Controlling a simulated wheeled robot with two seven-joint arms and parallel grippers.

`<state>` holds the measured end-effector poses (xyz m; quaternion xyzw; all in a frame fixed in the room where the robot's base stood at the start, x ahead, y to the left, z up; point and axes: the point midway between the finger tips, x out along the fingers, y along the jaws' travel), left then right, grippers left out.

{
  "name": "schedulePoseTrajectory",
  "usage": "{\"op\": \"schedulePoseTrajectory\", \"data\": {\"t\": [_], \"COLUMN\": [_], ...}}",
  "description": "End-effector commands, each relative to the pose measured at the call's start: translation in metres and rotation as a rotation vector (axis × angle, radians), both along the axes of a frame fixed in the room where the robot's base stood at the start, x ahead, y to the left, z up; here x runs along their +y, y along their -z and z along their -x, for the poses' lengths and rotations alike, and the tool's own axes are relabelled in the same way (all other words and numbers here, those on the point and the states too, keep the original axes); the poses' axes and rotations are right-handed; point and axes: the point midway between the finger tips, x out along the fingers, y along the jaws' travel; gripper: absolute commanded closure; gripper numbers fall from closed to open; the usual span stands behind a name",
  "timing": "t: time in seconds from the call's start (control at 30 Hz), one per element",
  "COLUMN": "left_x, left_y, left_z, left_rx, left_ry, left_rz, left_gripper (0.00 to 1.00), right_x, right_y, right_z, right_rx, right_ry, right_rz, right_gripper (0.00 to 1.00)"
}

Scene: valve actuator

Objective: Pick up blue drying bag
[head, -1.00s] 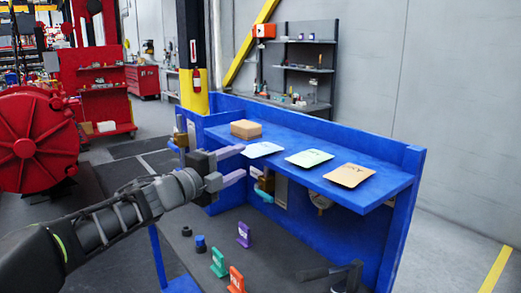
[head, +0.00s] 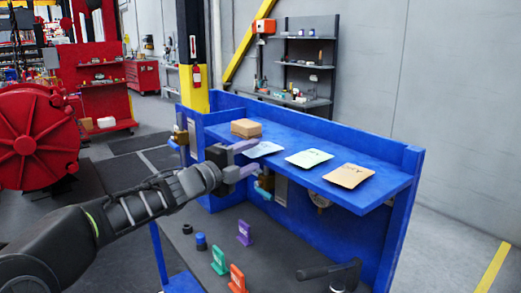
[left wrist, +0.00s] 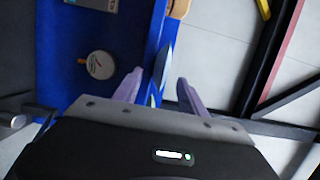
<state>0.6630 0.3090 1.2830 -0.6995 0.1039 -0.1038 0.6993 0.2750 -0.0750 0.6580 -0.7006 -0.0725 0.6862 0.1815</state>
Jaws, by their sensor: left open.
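The blue drying bag (head: 266,149) is a pale blue flat packet lying on the blue shelf (head: 385,193), near its front edge. My left gripper (head: 256,158) is open at that edge, one finger at about the bag's height and the other lower. The upper finger overlaps the bag's left part in the head view. In the left wrist view, the shelf edge and a thin pale blue strip, likely the bag (left wrist: 169,58), lie between the open fingers (left wrist: 160,88). Contact cannot be told. My right gripper is not seen.
A green bag (head: 309,158) and a tan bag (head: 348,176) lie to the right on the shelf; a cardboard box (head: 246,128) stands behind left. Below, the bench holds purple (head: 244,233), green (head: 219,261) and orange (head: 237,279) pieces and a black lever-like object (head: 335,273).

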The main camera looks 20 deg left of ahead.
Motion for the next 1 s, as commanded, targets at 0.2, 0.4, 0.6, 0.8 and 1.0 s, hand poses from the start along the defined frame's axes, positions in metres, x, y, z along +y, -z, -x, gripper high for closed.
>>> {"op": "schedulePoseTrajectory", "data": {"t": [0.2,0.4,0.6,0.8,1.0], "left_x": [0.0002,0.0002,0.0001,0.0002,0.0001], "left_y": [-0.0001,-0.0001,0.0000,0.0001,-0.0003], "left_z": [0.0002,0.0002,0.0002,0.0002,0.0002], "left_rx": [0.000,0.000,0.000,0.000,0.000], "left_ry": [0.000,0.000,0.000,0.000,0.000], "left_rz": [0.000,0.000,0.000,0.000,0.000], "left_gripper": [0.55,0.71,0.88,1.00,1.00], "right_x": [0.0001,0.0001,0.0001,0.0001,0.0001], "right_y": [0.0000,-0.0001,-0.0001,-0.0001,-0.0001], "right_z": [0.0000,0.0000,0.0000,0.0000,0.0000], "right_rx": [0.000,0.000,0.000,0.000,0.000], "right_ry": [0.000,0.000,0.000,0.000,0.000], "right_rz": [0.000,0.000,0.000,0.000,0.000], "right_gripper": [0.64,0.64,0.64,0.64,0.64]}}
